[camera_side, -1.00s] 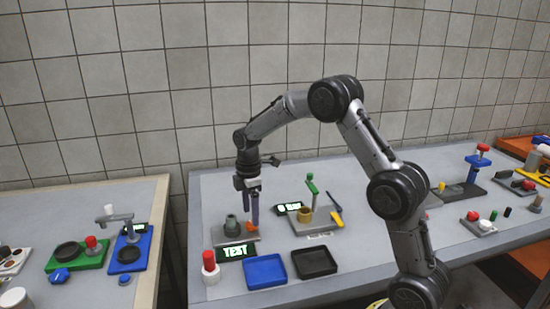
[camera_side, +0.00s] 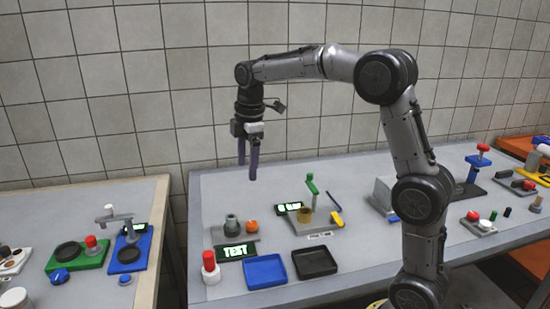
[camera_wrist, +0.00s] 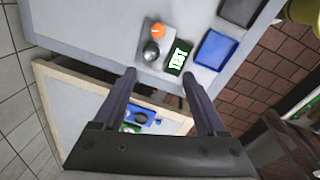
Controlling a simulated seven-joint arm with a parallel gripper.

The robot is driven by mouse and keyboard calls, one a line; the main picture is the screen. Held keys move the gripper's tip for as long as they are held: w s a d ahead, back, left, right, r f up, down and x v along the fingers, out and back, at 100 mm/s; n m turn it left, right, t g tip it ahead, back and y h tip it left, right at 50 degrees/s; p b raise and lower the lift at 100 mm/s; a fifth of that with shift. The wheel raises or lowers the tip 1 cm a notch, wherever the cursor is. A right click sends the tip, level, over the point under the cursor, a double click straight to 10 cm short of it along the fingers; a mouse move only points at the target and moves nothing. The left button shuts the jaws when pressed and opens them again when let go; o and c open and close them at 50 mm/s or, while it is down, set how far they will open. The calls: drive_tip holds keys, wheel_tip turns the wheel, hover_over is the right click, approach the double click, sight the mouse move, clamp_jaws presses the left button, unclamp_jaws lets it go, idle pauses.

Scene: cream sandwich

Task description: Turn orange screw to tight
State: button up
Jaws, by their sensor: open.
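The orange screw (camera_side: 252,225) sits on a grey plate (camera_side: 240,240) beside a dark grey cylindrical fitting (camera_side: 231,224). In the wrist view the orange screw (camera_wrist: 157,29) shows near the top, with the fitting (camera_wrist: 151,51) just below it. My gripper (camera_side: 247,172) is open and empty, pointing down, well above the plate and apart from the screw. In the wrist view its two fingers (camera_wrist: 160,85) are spread wide with nothing between them. Whether the screw is tight cannot be told.
A display reading TEST (camera_side: 236,253) stands in front of the plate. A red-topped white button (camera_side: 210,268), a blue tray (camera_side: 265,272) and a black tray (camera_side: 314,262) are nearby. A stand with a green handle (camera_side: 313,184) is to the right.

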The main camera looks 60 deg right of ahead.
drive_tip(key=s+a+r+t, duration=0.1)
drive_tip(key=s+a+r, duration=0.2)
drive_tip(key=s, duration=0.3)
drive_tip(key=s+a+r+m+t, duration=0.1)
drive_tip(key=s+a+r, duration=0.2)
drive_tip(key=s, duration=0.2)
drive_tip(key=shift+s+r, duration=0.35)
drive_tip(key=shift+a+m, duration=0.1)
drive_tip(key=shift+m, duration=0.2)
drive_tip(key=m+g, duration=0.3)
drive_tip(key=m, duration=0.2)
hover_over(253, 223)
wheel_tip(253, 223, down, 14)
wheel_tip(253, 223, down, 13)
drive_tip(key=shift+a+r, duration=0.1)
